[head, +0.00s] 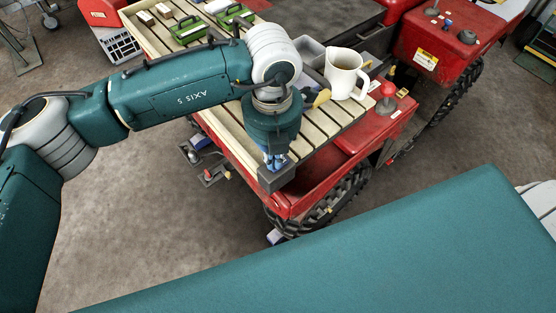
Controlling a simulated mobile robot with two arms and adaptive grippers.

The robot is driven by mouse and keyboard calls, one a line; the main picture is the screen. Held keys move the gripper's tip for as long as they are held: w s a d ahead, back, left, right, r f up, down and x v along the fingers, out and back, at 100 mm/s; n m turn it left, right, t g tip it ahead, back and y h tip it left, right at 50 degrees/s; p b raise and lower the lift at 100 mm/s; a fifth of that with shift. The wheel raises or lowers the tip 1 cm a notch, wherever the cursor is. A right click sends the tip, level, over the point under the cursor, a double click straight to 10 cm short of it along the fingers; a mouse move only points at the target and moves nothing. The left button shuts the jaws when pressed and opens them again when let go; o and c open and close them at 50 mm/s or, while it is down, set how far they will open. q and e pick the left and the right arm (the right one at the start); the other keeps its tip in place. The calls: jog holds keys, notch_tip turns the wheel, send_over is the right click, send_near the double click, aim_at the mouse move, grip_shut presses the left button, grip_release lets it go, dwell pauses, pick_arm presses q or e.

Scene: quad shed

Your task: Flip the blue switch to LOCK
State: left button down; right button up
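My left gripper (275,163) points down at the near corner of the slatted rack (312,137) on the red vehicle. Its fingers are small and mostly hidden under my wrist, so I cannot tell whether they are open or shut. Bluish parts show there, but I cannot tell whether they belong to the gripper or to a switch. My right gripper is out of view.
A white pitcher (345,74) stands on the rack near a grey bin (309,50). A red mushroom-shaped knob (387,90) rises from the red body beside it. Large black tyres (325,205) lie below. Bare concrete floor is at the left.

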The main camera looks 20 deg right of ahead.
pick_arm(q)
jog(key=shift+r+p, duration=0.4)
jog(key=shift+r, duration=0.45)
jog(key=shift+r+p, duration=0.75)
jog(key=shift+r, duration=1.85)
